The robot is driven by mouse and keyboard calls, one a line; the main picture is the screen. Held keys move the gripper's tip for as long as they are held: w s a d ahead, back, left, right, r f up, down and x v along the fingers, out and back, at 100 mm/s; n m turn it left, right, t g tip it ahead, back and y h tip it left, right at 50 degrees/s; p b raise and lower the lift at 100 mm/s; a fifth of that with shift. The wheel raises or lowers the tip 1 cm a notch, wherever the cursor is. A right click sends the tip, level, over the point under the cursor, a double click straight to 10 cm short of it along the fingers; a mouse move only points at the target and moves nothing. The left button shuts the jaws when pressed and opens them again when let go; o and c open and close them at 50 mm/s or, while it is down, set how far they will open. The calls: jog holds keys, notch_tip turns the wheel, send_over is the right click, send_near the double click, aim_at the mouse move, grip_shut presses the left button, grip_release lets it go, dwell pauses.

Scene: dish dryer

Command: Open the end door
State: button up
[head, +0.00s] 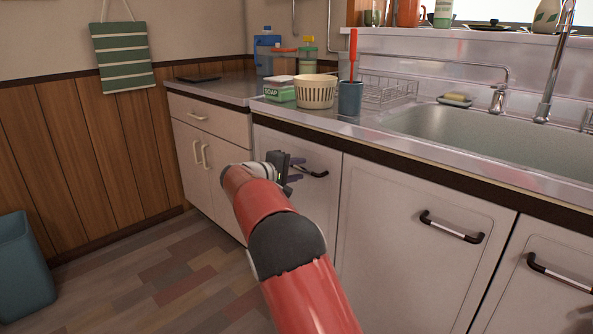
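The end door (318,215) is the pale leftmost door under the sink counter, and it looks closed. Its dark, bar-shaped handle (317,174) sits near the top and is partly hidden by my gripper. My gripper (299,169) is at the left part of this handle, in front of the door. Its two fingers look spread apart, one above the other, with the handle at or between them. Whether they touch the handle is unclear. My red arm hides the lower left of the door.
More closed doors with similar handles (452,227) continue to the right. A lower cabinet (205,150) stands at the left. A blue-green bin (22,268) is at far left. The floor (165,280) between is clear. Kitchen items stand on the counter above.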

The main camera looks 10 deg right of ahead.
jog(key=shift+d, duration=0.1)
grip_shut()
dwell(0.4)
